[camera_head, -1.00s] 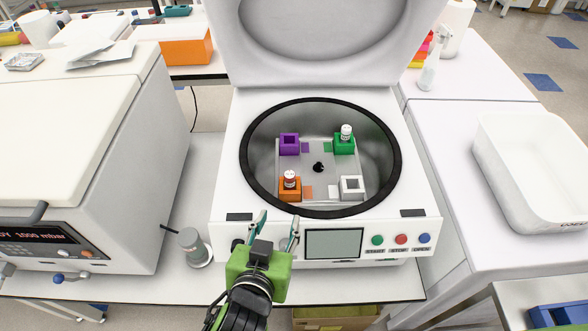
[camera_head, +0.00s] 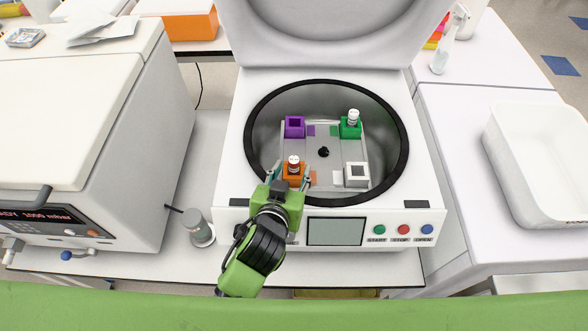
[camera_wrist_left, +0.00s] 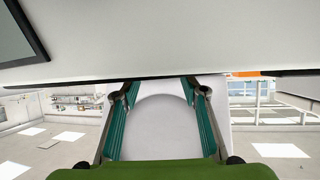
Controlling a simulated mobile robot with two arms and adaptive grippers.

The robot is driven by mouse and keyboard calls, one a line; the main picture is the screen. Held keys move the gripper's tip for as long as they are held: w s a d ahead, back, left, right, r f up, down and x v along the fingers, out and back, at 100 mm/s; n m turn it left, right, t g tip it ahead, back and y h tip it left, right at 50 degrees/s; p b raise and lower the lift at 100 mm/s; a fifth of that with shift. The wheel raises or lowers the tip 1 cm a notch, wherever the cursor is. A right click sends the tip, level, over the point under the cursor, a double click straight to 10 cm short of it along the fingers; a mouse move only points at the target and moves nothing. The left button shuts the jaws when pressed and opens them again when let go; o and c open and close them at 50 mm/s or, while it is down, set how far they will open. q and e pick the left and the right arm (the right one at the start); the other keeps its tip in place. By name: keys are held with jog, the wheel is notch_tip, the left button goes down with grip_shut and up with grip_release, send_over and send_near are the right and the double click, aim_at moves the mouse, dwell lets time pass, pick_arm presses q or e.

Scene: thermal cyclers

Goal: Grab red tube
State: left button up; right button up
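A tube with a white cap and a reddish-brown body (camera_head: 293,165) stands in the orange holder (camera_head: 291,181) at the near left of the open centrifuge bowl. My left gripper (camera_head: 288,177) reaches over the front rim of the bowl. Its teal fingers are spread, one on each side of the orange holder; I see no clear contact with the tube. In the left wrist view the fingers (camera_wrist_left: 161,100) are apart with nothing visible between them, and the tube does not show. A second white-capped tube (camera_head: 353,117) stands in the green holder (camera_head: 350,131). My right gripper is out of view.
The bowl's black rim (camera_head: 402,150) surrounds the holders. Purple (camera_head: 295,132) and white (camera_head: 356,181) holders look empty. The raised lid (camera_head: 320,30) stands behind. Buttons and a screen (camera_head: 335,231) are on the front. A white tub (camera_head: 545,190) stands at the right.

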aim_at(293, 162)
pick_arm(q)
jog(key=shift+a+p+x, duration=0.15)
jog(key=shift+p+x, duration=0.1)
jog(key=shift+x, duration=0.85)
jog(key=shift+a+p+x, duration=0.1)
jog(key=shift+p+x, duration=0.15)
jog(key=shift+x, duration=0.85)
jog(key=c, duration=1.1)
